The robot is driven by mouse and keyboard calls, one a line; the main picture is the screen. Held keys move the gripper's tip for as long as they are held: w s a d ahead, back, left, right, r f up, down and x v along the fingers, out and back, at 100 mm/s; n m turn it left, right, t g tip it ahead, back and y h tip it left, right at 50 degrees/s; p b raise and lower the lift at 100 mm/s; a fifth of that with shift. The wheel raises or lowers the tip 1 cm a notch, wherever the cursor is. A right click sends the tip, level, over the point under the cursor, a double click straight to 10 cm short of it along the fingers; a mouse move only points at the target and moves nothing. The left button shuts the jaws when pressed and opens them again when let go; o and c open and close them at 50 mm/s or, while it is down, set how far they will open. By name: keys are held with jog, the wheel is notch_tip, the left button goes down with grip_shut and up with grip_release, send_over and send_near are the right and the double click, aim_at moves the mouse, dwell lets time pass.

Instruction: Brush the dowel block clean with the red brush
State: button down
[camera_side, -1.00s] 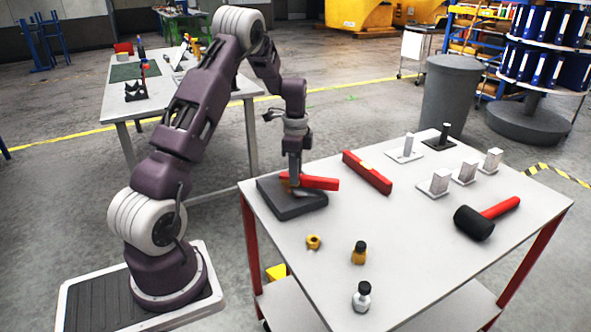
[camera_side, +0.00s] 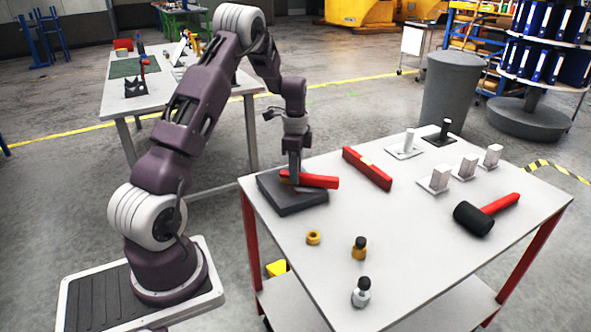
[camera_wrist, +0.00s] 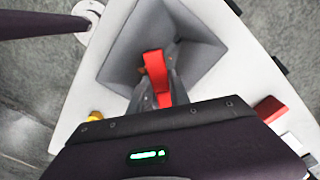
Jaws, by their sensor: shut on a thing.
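The red brush (camera_side: 320,181) is held in my gripper (camera_side: 294,179), its red handle pointing right in the side view. In the wrist view the brush (camera_wrist: 155,68) shows between the fingers of my gripper (camera_wrist: 158,84). My gripper is shut on it.
A red bar (camera_side: 367,170) lies right of the block. A black-headed mallet (camera_side: 474,219) and several pale blocks (camera_side: 440,178) are farther right. The table (camera_side: 420,235) is clear in the middle.

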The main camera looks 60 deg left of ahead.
jog(key=shift+f, duration=0.2)
jog(key=shift+d, duration=0.65)
jog(key=shift+a, duration=1.25)
jog(key=shift+d, duration=1.25)
jog(key=shift+a, duration=1.25)
jog(key=shift+d, duration=1.25)
jog(key=shift+a, duration=0.1)
